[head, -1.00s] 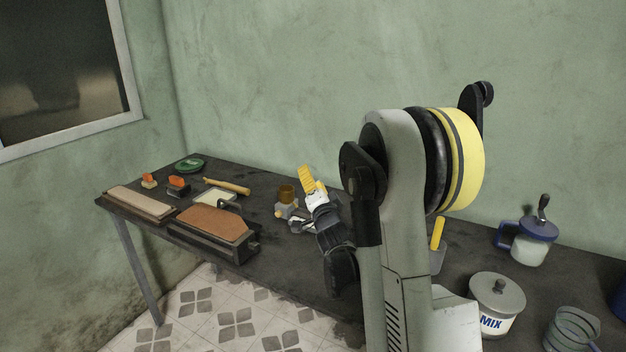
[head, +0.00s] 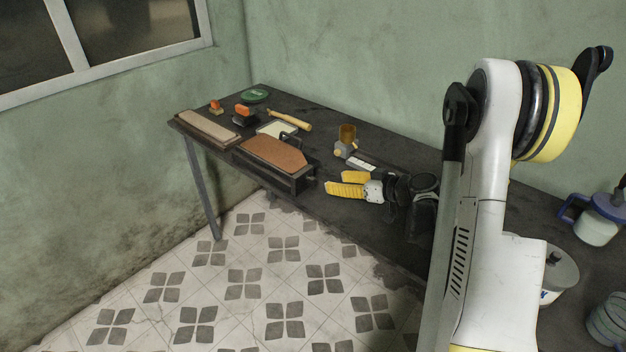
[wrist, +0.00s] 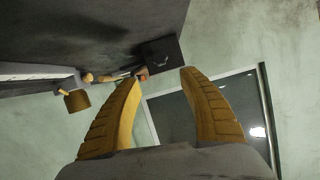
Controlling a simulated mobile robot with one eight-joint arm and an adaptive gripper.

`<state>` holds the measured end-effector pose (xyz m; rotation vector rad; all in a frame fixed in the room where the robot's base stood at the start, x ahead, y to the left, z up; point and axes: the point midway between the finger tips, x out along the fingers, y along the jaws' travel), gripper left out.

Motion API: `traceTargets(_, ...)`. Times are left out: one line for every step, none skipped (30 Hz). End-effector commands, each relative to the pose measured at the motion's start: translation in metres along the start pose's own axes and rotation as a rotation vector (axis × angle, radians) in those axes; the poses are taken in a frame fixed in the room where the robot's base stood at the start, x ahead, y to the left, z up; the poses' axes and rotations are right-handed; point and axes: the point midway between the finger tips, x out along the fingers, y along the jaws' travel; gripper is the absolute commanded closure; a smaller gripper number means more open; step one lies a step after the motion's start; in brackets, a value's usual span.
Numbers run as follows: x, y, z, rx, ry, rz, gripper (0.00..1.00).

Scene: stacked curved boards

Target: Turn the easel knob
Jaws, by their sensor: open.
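The dark easel-like stand (head: 288,180) sits at the table's front edge in the head view, with a brown curved board (head: 275,153) on top. A small dark knob (head: 314,173) seems to stick out of its right end; it is too small to make out well. My gripper (head: 334,183) is just right of that end, its yellow fingers apart and pointing left at it, with nothing between them. In the wrist view, my gripper (wrist: 161,77) is open and a dark block (wrist: 163,58), likely the stand's end, lies beyond the fingertips. The knob is not clear there.
An amber cup on a grey holder (head: 347,140) stands behind my gripper. A wooden roller (head: 290,120), orange-topped tools (head: 243,112), a pale board (head: 208,128) and a green disc (head: 255,96) lie further left. Open tiled floor (head: 240,290) lies before the table.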

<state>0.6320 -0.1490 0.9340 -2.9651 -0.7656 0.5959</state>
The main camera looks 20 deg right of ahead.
Motion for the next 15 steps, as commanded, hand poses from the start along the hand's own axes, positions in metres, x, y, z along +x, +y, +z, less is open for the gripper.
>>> traceTargets(0.001,0.0,0.005,-0.003,-0.019,-0.005,0.5)
traceTargets(0.003,-0.001,0.008,-0.003,-0.025,-0.007,0.5)
traceTargets(0.007,-0.001,0.009,-0.004,-0.029,-0.008,0.5)
traceTargets(0.011,-0.001,0.01,-0.004,-0.03,-0.008,0.5)
traceTargets(0.015,-0.001,0.01,-0.004,-0.03,-0.009,0.5)
traceTargets(0.023,-0.002,0.011,-0.004,-0.029,-0.01,0.5)
traceTargets(0.029,-0.002,0.011,-0.005,-0.029,-0.01,0.5)
traceTargets(0.035,-0.001,0.011,-0.005,-0.028,-0.009,0.5)
traceTargets(0.043,-0.002,0.012,-0.006,-0.028,-0.01,0.5)
traceTargets(0.05,-0.002,0.012,-0.006,-0.028,-0.009,0.5)
traceTargets(0.056,-0.002,0.012,-0.005,-0.027,-0.009,0.5)
traceTargets(0.064,-0.002,0.012,-0.005,-0.027,-0.01,0.5)
traceTargets(0.07,-0.002,0.012,-0.005,-0.026,-0.009,0.5)
traceTargets(0.075,-0.001,0.012,-0.005,-0.026,-0.008,0.5)
traceTargets(0.082,-0.002,0.012,-0.005,-0.026,-0.009,0.5)
